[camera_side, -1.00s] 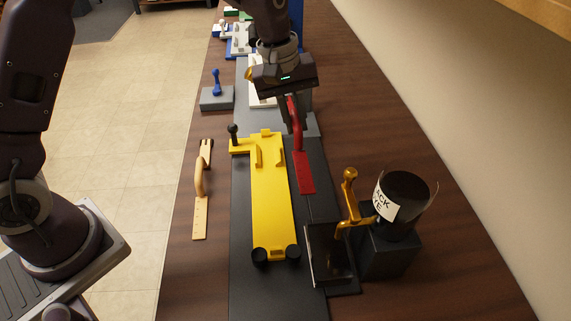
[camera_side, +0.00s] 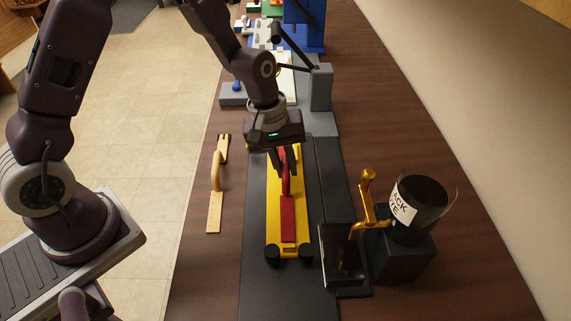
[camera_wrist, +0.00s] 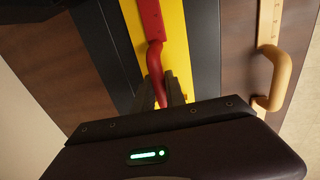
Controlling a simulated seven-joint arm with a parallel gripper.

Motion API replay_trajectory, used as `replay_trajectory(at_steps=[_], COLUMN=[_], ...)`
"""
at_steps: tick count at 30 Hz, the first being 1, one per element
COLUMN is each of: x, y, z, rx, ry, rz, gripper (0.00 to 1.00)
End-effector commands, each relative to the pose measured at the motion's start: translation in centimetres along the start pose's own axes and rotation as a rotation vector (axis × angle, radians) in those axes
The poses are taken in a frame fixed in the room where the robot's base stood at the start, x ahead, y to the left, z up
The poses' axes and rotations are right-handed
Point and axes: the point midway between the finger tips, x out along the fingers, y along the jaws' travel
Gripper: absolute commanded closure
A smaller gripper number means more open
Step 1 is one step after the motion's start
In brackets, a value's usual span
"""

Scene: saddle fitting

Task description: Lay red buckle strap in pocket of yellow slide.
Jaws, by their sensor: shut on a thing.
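The red buckle strap (camera_side: 287,212) is a flat red bar with a raised bent handle. My gripper (camera_side: 284,170) is shut on its handle. The strap is over the yellow slide (camera_side: 272,222), lined up along its length; I cannot tell whether it touches the slide or hangs just above. In the wrist view the strap (camera_wrist: 152,22) runs up from between the fingers (camera_wrist: 162,92), with the yellow slide (camera_wrist: 176,45) beneath and beside it. My gripper hides the slide's far end, and the strap covers the pocket.
A tan strap with a handle (camera_side: 214,205) lies on the wood left of the slide. Grey and blue fixtures (camera_side: 320,88) stand behind.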

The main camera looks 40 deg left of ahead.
Motion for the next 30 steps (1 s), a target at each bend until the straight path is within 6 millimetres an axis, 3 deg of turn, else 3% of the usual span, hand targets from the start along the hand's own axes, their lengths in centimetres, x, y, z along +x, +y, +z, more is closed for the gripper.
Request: replay_trajectory(at_steps=[2,3,6,17,20,30], x=[0.2,0.3,0.2,-0.2,-1.7,-10.0], y=[0.0,-0.1,0.0,0.1,0.1,0.1], z=[0.0,0.0,0.0,0.0,-0.1,-0.1], rx=[0.0,0.0,0.0,0.0,0.0,0.001], ry=[0.0,0.0,0.0,0.001,0.004,0.004], rz=[0.0,0.0,0.0,0.001,0.002,0.004], gripper=[1.0,0.83,0.63,0.63,0.63,0.63])
